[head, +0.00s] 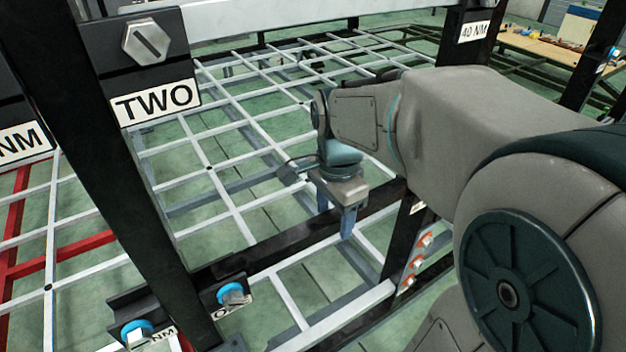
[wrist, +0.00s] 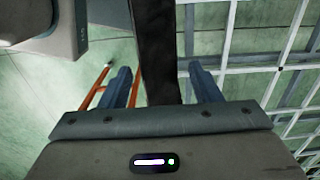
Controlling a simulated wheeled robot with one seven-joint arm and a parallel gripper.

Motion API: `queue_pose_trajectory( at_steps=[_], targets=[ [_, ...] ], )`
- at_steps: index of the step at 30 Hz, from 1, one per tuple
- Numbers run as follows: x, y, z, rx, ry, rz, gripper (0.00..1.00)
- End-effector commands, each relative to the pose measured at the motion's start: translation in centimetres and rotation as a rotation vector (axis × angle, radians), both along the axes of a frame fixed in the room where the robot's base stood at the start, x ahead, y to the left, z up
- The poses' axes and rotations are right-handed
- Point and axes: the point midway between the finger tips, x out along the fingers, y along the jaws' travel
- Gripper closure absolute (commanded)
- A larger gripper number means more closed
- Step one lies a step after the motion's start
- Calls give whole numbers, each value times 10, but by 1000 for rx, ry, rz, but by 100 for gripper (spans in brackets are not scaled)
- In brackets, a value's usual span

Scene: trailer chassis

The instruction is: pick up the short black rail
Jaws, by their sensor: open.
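A short black rail (head: 275,246) runs slantwise in the head view, low in the frame, between the upright post at left and another post at right. My gripper (head: 335,220) points down over its right part, with its blue fingers open. In the wrist view, a black bar (wrist: 155,45), which looks like this rail, runs between the two spread fingers of my gripper (wrist: 160,78), with gaps on both sides. The fingers look astride it and not closed on it. The rail's lower stretch in the wrist view is hidden by my gripper's body.
A black post with a "TWO" label (head: 155,103) and a large bolt stands at left. White lattice bars (head: 225,195) spread behind the rail. Blue-ringed bolts (head: 232,294) sit near its left end, orange fittings (head: 418,250) on the right post. A workbench (head: 540,48) stands far right.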

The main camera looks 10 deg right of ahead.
Motion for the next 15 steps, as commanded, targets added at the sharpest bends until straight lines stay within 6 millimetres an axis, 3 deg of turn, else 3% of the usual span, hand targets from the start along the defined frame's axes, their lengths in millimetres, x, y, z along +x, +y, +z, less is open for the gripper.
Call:
queue_pose_trajectory(
  at_steps=[8,13,14,15],
  targets=[
    [0,1,-3,0,-1,3,45],
    [0,1,-3,0,-1,4,93],
    [0,1,-3,0,-1,4,100],
    [0,1,-3,0,-1,4,100]
  ],
)
